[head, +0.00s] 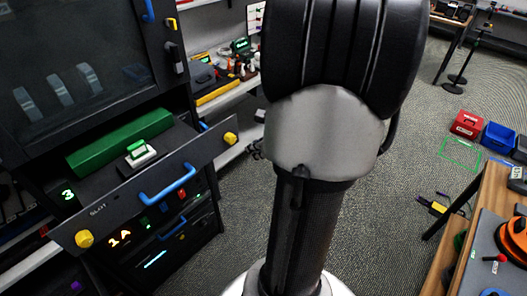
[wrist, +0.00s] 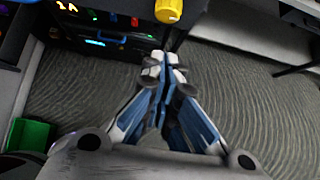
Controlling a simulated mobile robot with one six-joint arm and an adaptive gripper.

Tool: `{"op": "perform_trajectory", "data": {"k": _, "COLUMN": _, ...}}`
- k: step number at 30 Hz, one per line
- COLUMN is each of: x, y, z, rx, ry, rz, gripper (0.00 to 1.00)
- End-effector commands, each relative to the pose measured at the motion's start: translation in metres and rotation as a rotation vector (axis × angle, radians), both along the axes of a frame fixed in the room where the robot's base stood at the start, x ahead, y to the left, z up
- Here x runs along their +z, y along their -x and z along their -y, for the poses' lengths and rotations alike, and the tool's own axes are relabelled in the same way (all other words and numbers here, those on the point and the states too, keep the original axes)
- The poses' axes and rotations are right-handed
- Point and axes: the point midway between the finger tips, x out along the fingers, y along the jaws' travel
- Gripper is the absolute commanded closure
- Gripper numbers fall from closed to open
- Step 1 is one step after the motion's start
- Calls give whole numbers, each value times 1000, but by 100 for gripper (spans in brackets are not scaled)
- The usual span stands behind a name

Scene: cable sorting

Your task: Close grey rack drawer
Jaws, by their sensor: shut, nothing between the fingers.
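The dark grey rack drawer (head: 112,207) is pulled out of the rack at the left of the head view. Its front has a blue handle (head: 168,186) and a yellow knob at each end, the right one (head: 230,138) and the left one (head: 84,239). A long green block (head: 118,143) and a small white-and-green piece (head: 141,153) lie in it. My gripper (wrist: 165,68) is shut and empty in the wrist view, just below a yellow knob (wrist: 168,9) in the picture and apparently apart from it. In the head view my arm hides most of the gripper.
Below the drawer, the rack has lit displays (head: 119,238) and another blue handle (head: 172,229). Shelves with tools (head: 225,75) stand behind. A wooden table (head: 476,232) is at the right, with red (head: 466,124) and blue (head: 498,136) bins on the floor beyond. Carpet between is mostly free.

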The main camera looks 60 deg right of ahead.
Motion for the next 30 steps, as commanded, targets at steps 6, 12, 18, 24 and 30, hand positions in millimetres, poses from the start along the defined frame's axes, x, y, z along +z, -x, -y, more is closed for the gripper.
{"op": "perform_trajectory", "data": {"k": 6, "x": -9, "y": -33, "z": 7, "rx": 4, "ry": 3, "rz": -1, "gripper": 100}}
{"op": "perform_trajectory", "data": {"k": 12, "x": -9, "y": -46, "z": 11, "rx": 2, "ry": 1, "rz": 0, "gripper": 100}}
{"op": "perform_trajectory", "data": {"k": 18, "x": -8, "y": -48, "z": 11, "rx": 1, "ry": 1, "rz": 0, "gripper": 100}}
{"op": "perform_trajectory", "data": {"k": 24, "x": -8, "y": -48, "z": 11, "rx": 1, "ry": 1, "rz": -1, "gripper": 100}}
{"op": "perform_trajectory", "data": {"k": 30, "x": -8, "y": -60, "z": 14, "rx": 3, "ry": 1, "rz": 0, "gripper": 100}}
